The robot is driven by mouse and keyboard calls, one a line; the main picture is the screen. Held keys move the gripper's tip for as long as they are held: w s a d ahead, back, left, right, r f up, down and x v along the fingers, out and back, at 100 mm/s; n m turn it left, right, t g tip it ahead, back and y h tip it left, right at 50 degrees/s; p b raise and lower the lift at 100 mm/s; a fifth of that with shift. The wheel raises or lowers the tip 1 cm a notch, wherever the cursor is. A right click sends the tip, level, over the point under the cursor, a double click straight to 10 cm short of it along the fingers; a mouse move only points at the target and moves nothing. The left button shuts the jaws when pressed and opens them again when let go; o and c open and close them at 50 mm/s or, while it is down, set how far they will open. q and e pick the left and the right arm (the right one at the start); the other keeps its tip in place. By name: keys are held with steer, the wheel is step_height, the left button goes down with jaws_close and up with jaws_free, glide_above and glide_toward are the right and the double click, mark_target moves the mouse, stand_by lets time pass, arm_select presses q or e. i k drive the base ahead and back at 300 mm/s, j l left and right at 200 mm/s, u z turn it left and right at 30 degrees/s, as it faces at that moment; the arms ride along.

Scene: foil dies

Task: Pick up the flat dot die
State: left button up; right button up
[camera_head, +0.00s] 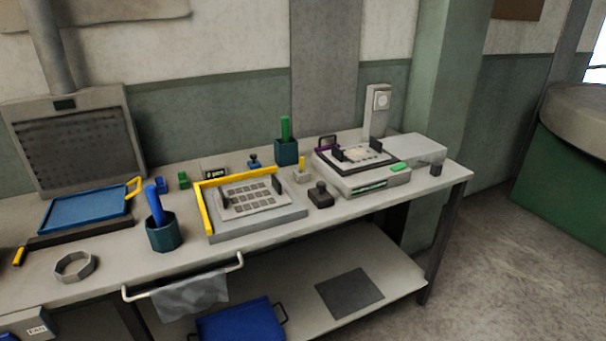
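No die can be surely told as the flat dot die at this size. A light plate with a grid of small dark patches (255,199) and two dark upright handles lies in a grey tray (262,226) with a yellow L-shaped rail. A second, dark plate with a pale centre and two dark upright grips (375,161) sits on the light grey machine (350,182) to the right. Neither of my grippers is in view.
A teal cup with blue sticks (164,236) stands left of the yellow-railed tray. A dark knobbed block (321,196) stands right of it. A blue tray (85,210) and a grey ring (75,266) are at left. A cloth (190,298) hangs from the front rail.

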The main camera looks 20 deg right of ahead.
mark_target(351, 157)
steer(key=i+l, duration=0.15)
steer(key=l, duration=0.25)
steer(key=i+l+z, duration=0.15)
steer(key=l, duration=0.25)
steer(key=i+l, duration=0.15)
steer(key=l, duration=0.25)
steer(key=i+l+z, duration=0.15)
steer(key=l, duration=0.25)
